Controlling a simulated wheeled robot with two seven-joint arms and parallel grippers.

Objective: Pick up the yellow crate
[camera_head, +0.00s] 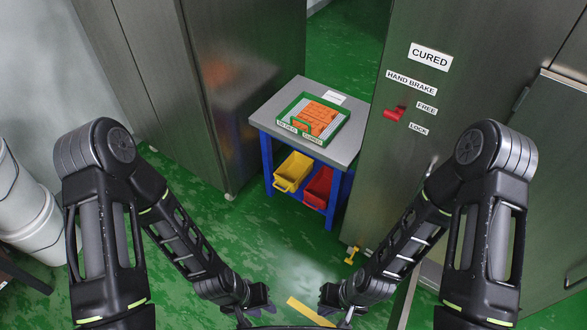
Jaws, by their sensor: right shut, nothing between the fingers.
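The yellow crate (293,172) sits on the lower level of a small blue-framed table (344,158), under its grey top. Its front faces me and it looks upright; the tabletop partly covers it from above. My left gripper (262,297) is low in the picture, well short of the crate, and I cannot tell if its jaws are open. My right gripper (332,297) is shut and empty, also low in the picture and apart from the crate. Neither gripper touches anything that I can see.
A red crate (319,187) sits right beside the yellow one. A green tray (342,126) with orange pieces stands on the tabletop. Metal cabinets flank the table; the right one carries a red hand brake lever (394,114). Green floor (285,240) lies clear before the table.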

